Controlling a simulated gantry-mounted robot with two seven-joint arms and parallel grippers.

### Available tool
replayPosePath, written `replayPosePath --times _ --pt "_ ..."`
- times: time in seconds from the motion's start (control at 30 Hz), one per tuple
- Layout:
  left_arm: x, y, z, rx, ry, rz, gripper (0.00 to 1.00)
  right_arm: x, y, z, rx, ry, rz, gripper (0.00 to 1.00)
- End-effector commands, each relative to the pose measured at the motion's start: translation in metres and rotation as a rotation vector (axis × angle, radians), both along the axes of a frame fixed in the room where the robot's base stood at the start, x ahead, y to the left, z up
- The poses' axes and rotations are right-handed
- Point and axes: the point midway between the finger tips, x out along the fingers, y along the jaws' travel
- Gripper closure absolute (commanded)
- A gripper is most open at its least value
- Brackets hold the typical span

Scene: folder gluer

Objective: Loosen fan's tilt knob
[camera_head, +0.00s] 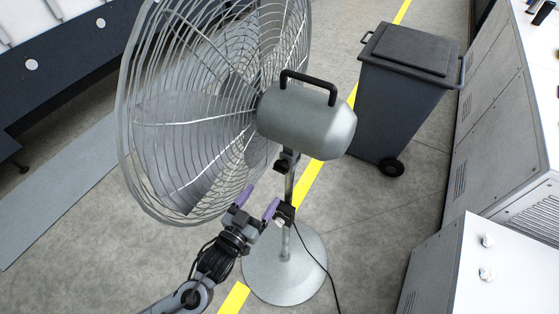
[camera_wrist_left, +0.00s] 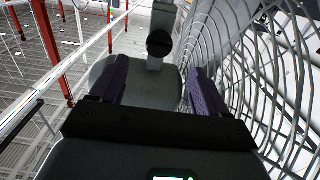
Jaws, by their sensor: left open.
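A grey pedestal fan with a wire cage (camera_head: 190,120) and a rounded motor housing (camera_head: 305,120) stands upright on a round base (camera_head: 285,270). The tilt knob (camera_wrist_left: 159,43) looks like a black round knob on the fan's neck in the left wrist view. In the head view a small dark knob (camera_head: 281,165) shows at the neck below the housing. My left gripper (camera_head: 258,200) has purple fingers, open and empty, low beside the pole and the cage's lower edge. In the wrist view the knob appears ahead of the gap between its fingers (camera_wrist_left: 160,85), apart from them. My right gripper is not in view.
A dark wheeled bin (camera_head: 405,90) stands behind the fan to the right. White cabinets (camera_head: 500,130) line the right side. A black clamp (camera_head: 284,211) sits on the pole, and a cable (camera_head: 318,262) trails from it. A yellow line crosses the open floor.

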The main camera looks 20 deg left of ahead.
Motion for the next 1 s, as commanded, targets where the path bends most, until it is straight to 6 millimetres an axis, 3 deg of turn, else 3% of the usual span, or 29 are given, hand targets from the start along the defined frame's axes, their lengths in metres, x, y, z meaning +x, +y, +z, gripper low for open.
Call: replayPosePath --times 0.17,0.6,0.8,1.0 --pt "0.016 -0.002 0.004 -0.001 -0.004 0.001 0.25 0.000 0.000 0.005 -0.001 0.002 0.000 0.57" --pt "0.083 -0.012 0.005 0.000 -0.003 0.000 0.25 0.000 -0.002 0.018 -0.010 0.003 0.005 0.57" --pt "0.100 -0.014 0.003 0.000 -0.002 0.000 0.25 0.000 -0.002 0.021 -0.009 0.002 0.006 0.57" --pt "0.105 -0.015 0.002 -0.001 -0.001 -0.001 0.25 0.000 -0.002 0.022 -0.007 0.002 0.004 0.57"
